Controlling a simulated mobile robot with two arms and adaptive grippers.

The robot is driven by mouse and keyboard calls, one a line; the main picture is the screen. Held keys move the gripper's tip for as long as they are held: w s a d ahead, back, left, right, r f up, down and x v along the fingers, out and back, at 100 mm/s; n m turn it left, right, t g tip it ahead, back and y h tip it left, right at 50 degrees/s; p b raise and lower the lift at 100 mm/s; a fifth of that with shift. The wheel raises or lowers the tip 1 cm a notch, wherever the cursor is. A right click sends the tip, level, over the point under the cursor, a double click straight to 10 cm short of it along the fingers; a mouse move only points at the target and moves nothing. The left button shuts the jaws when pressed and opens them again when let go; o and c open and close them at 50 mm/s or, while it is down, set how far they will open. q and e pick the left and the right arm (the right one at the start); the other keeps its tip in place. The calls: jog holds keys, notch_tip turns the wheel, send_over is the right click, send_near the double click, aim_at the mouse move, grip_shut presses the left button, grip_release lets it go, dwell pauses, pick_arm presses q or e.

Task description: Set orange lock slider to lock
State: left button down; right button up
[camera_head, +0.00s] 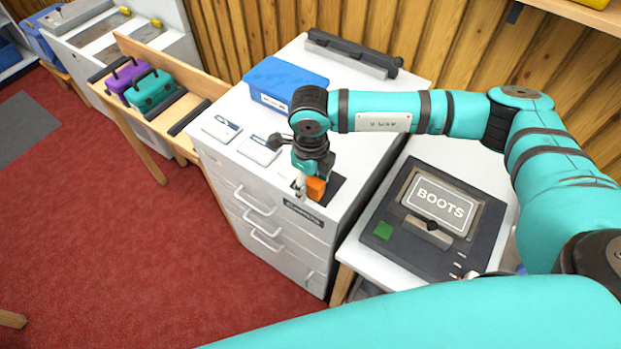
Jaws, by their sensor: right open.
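The orange lock slider (316,188) sits on a dark plate (331,190) at the front right of the white cabinet's top. My right gripper (304,183) points down right at the slider, its fingers beside the slider's left side. The fingers look open, but whether they touch the slider cannot be told. The gripper hides part of the slider and plate. Any lock marking is too small to read. My left gripper is not in view; a large teal arm part crosses the bottom of the view.
The white drawer cabinet (222,173) carries a blue box (284,82), two small white panels and a dark bar (352,53) at the back. A dark machine with a BOOTS plate (438,201) stands to the right. Purple and teal cases (151,90) sit on a wooden bench at left.

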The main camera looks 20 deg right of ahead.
grip_shut()
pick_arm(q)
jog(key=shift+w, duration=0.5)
